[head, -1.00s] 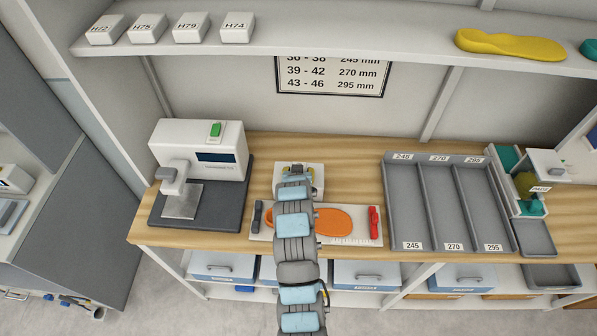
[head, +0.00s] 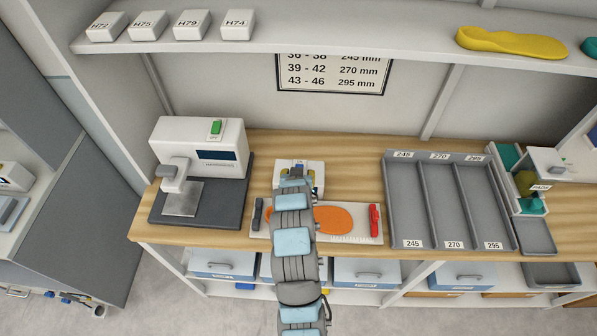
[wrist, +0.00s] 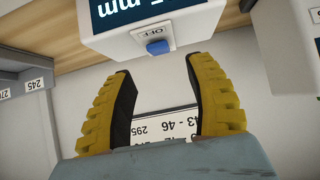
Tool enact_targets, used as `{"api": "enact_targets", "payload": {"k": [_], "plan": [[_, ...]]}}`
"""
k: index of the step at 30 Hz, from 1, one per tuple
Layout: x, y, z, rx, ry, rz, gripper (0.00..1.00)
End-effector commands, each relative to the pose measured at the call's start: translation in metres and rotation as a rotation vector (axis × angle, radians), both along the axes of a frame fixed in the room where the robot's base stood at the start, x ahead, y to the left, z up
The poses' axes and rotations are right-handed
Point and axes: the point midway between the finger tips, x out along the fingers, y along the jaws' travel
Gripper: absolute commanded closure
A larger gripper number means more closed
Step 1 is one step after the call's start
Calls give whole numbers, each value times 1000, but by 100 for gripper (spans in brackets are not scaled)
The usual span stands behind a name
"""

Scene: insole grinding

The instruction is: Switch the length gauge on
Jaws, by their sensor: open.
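The length gauge is a white board (head: 350,238) with a ruled edge, an orange insole (head: 334,220) on it and a white display box (head: 318,168) at its back. In the wrist view the display box (wrist: 185,22) carries a dark screen reading "mm" and a blue switch (wrist: 158,47) by an "OFF" label. My gripper (wrist: 160,66) is open and empty, its yellow fingers apart on either side of the switch's line, just short of the box. In the head view my arm covers part of the board and box.
A white machine (head: 205,147) with a green switch stands left on a dark base. A grey sorting tray (head: 427,205) with three lanes stands right. A red piece (head: 375,220) sits at the board's right end. A shelf (head: 340,38) runs above; bare wood lies behind the gauge.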

Motion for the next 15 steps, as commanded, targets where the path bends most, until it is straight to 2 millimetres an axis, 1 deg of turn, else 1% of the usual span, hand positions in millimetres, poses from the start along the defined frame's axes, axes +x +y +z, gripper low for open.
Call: {"api": "enact_targets", "payload": {"k": [6,9,15], "plan": [[-19,1,17,0,-3,0,46],[-29,1,23,0,2,0,46],[-41,2,34,0,-1,0,46]]}}
